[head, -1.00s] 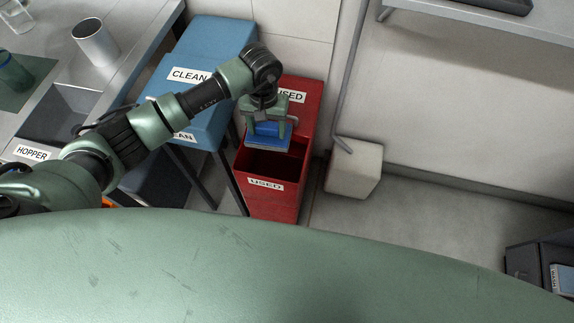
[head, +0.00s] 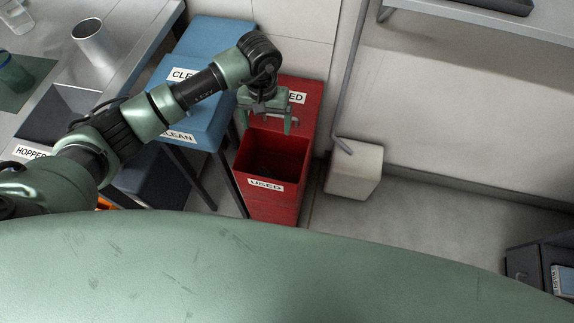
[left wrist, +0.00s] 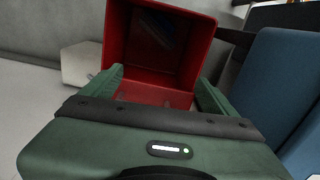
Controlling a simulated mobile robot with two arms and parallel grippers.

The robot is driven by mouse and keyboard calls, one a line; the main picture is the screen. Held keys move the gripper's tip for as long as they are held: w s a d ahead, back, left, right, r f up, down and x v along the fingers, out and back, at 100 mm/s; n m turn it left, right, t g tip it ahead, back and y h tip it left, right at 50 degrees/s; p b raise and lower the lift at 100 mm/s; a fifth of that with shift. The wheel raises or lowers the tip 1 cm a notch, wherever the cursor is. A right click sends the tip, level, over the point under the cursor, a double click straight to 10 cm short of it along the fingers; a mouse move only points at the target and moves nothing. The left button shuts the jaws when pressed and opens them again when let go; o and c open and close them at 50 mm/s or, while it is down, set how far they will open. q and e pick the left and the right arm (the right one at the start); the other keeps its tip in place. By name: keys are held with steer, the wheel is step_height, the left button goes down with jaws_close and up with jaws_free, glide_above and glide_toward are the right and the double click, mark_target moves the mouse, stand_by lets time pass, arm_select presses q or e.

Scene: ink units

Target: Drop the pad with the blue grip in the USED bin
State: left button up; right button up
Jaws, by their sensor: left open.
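The red USED bin (head: 265,207) stands open on the floor, with a white USED label on its front. My left gripper (head: 268,127) is over the rear part of the bin's opening, its two fingers apart and nothing between them. In the left wrist view, the open fingers (left wrist: 158,86) frame the red bin (left wrist: 118,45). A dim bluish shape, seemingly the pad (left wrist: 162,32), lies deep inside the bin. Its grip cannot be made out there. In the head view the bin's inside is dark and no pad shows. My right gripper is not in view.
A blue CLEAN bin (head: 210,60) stands left of the red bin, beside the metal counter (head: 120,62) with a HOPPER label and a steel cup (head: 93,43). A pale block (head: 354,171) stands right of the red bin.

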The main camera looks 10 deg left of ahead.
arm_select(q)
steer(key=shift+r, duration=2.4)
